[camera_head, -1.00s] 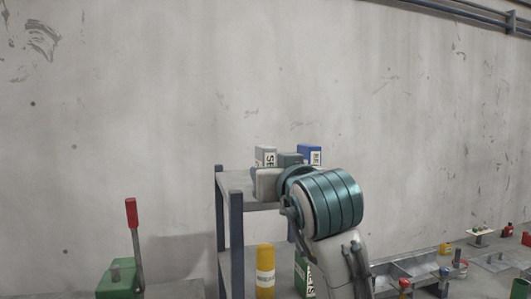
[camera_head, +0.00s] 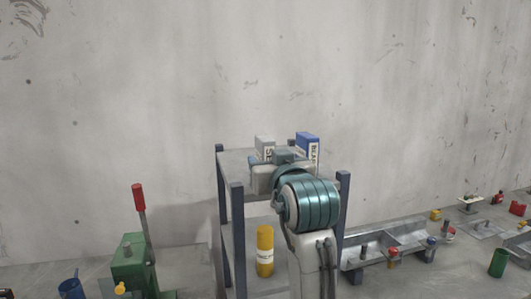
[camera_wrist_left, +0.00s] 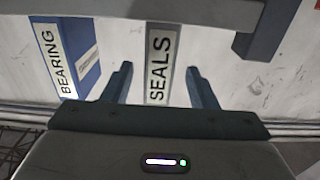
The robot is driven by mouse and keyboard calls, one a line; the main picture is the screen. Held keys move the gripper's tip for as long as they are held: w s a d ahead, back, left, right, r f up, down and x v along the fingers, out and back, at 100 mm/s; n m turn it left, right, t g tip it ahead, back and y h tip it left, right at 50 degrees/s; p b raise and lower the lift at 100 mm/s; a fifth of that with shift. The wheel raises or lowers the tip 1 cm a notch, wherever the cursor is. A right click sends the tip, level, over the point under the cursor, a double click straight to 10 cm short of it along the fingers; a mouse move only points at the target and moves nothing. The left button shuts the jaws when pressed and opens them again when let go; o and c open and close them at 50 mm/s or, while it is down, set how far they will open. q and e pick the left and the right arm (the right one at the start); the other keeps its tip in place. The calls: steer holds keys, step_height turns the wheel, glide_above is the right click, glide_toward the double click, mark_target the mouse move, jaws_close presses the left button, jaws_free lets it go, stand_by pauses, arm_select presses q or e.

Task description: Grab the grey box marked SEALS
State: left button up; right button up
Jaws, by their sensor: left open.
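The grey box marked SEALS (camera_head: 264,144) stands upright on the top board of a shelf rack (camera_head: 234,160), its lower part behind my gripper in the head view. In the left wrist view the SEALS label (camera_wrist_left: 159,60) faces me, between my two fingers. My left gripper (camera_wrist_left: 161,74) is open and lined up with the box, with a finger to either side in the picture. I cannot tell how far the fingertips are from the box. In the head view the gripper (camera_head: 278,161) is partly hidden by my own wrist.
A blue BEARING box (camera_head: 308,142) stands right of the SEALS box in the head view, with a gap between; it is on the left in the wrist view (camera_wrist_left: 72,58). A yellow cylinder (camera_head: 265,250) stands on the lower shelf. A green lever device (camera_head: 130,262) is left.

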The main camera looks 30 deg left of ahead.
arm_select(q)
steer(key=p+x, duration=0.2)
steer(key=x, duration=0.1)
steer(key=shift+w+a+r, duration=0.15)
steer(key=shift+r, duration=0.1)
steer(key=shift+w+a+f+p, duration=0.15)
steer(key=shift+w+a+p, duration=0.15)
steer(key=shift+a, duration=0.1)
steer(key=shift+d, duration=0.1)
steer(key=shift+d, duration=0.1)
jaws_close()
